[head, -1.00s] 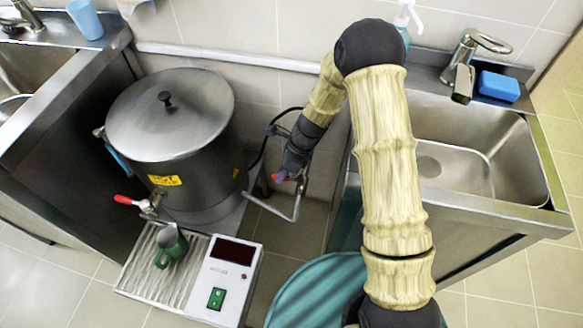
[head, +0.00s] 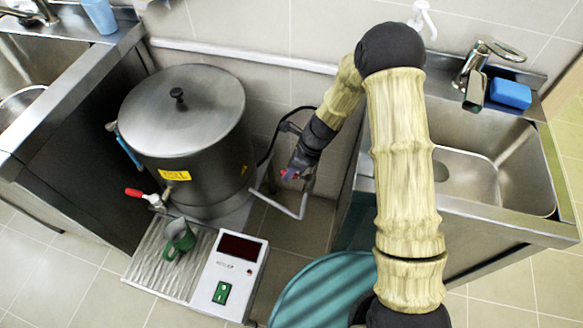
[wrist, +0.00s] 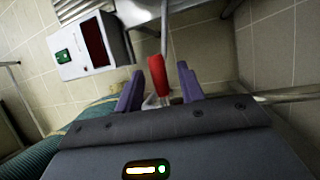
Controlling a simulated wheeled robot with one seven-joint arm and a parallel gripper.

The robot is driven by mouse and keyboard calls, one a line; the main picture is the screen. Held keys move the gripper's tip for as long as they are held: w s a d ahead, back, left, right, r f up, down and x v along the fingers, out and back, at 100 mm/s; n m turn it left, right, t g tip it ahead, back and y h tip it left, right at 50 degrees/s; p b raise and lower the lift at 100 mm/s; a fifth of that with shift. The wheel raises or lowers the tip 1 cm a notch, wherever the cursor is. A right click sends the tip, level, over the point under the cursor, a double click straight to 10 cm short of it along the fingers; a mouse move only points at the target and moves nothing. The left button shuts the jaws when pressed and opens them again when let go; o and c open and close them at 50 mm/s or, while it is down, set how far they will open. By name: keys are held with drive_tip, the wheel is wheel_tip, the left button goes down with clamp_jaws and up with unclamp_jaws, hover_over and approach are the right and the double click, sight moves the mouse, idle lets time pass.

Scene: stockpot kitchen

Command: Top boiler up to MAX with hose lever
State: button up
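The grey metal boiler (head: 183,140) stands left of centre in the head view with its lid on. A blue strip (head: 129,152) runs down its left side; no level or MAX mark is readable. My gripper (head: 289,174) is right of the boiler, low by the wall. In the wrist view, the purple fingers of my gripper (wrist: 161,92) stand apart. A red lever (wrist: 156,77) shows between them, with a gap at each side; whether it lies fully within their grasp I cannot tell. The hose is mostly hidden by my arm.
A red-handled tap (head: 142,194) is on the boiler's front. A bent metal bar (head: 285,211) is close to my gripper. A sink (head: 470,175) is at right.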

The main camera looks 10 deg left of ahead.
drive_tip(key=p+v, duration=0.4)
drive_tip(key=v, duration=1.3)
drive_tip(key=shift+w+d+r, duration=0.1)
drive_tip(key=shift+r, duration=0.05)
wheel_tip(320, 180, up, 10)
drive_tip(key=p, duration=1)
